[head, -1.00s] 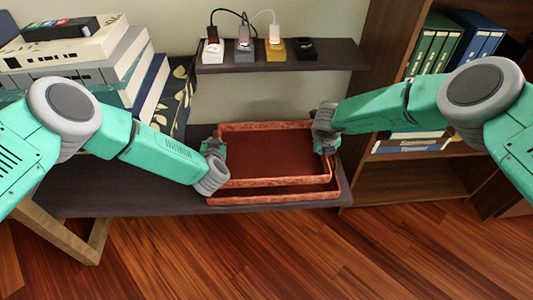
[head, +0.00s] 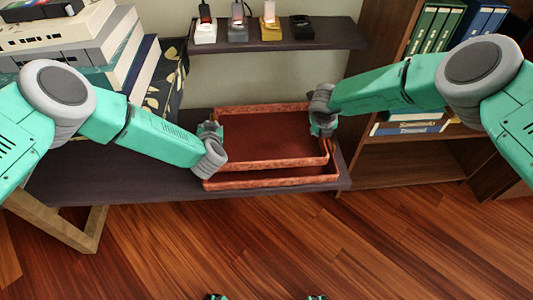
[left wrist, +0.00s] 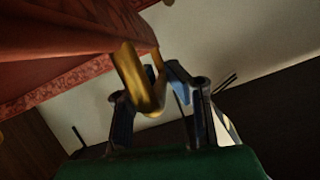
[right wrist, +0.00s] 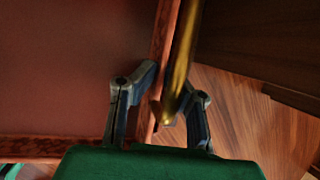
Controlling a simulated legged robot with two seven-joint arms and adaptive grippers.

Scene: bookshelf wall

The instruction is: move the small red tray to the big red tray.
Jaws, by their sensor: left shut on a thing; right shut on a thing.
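The small red tray (head: 275,162) has a mottled rim and a dark red floor. In the head view it overlaps the big red tray (head: 270,181), whose near wall shows in front of it on the low dark shelf. I cannot tell whether the small tray rests in the big one or hangs just above it. My left gripper (head: 211,133) is shut on its left side, at a gold handle (left wrist: 140,82) in the left wrist view. My right gripper (head: 322,112) is shut on its right side, at another gold handle (right wrist: 182,65) in the right wrist view.
The low dark shelf (head: 110,170) is bare left of the trays. A narrow wall shelf (head: 280,38) with small boxed items is behind. Stacked books (head: 70,45) stand at the left, and a bookcase (head: 410,160) at the right. Wooden floor (head: 270,240) lies in front.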

